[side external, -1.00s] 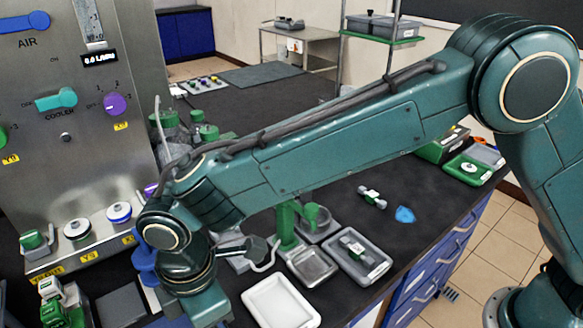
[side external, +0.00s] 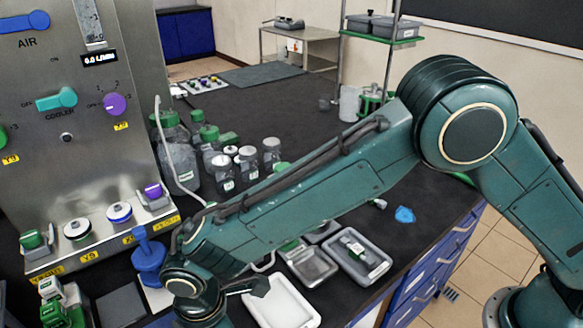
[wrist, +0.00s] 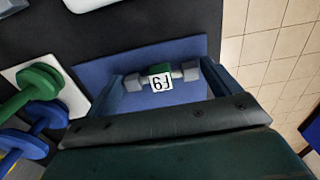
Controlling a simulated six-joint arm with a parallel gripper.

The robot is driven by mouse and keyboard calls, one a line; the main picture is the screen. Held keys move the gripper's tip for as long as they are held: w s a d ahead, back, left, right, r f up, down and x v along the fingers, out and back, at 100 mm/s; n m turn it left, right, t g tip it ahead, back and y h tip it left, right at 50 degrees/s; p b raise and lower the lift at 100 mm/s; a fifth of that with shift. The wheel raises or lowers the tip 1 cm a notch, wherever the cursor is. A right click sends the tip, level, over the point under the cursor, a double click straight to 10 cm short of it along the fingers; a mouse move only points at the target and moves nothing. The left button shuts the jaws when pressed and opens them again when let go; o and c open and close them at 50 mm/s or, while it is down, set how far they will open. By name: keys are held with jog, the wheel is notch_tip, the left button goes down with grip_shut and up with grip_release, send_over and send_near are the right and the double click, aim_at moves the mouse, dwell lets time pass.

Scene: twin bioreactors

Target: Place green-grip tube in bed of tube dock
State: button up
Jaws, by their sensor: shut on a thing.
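The green-grip tube (wrist: 160,76), with grey ends, a green middle and a white label, lies crosswise between the fingers of my gripper (wrist: 165,82) in the wrist view. My gripper is shut on it. A flat blue surface (wrist: 95,72) shows behind the tube; I cannot tell whether they touch. In the side view the fingers and held tube are not visible, and my wrist is at the bottom edge. I cannot identify the tube dock with certainty.
A blue upright fixture (side external: 149,262) stands left of my wrist; blue (wrist: 22,145) and green (wrist: 35,85) fixtures show in the wrist view. A white tray (side external: 283,303) and a grey tray (side external: 383,268) holding another tube lie right. Several jars (side external: 222,170) stand behind my arm.

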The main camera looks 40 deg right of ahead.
jog(key=shift+f, duration=0.2)
jog(key=o, duration=0.7)
notch_tip(320, 180, up, 12)
jog(key=shift+r, duration=0.15)
dwell(0.5)
dwell(0.5)
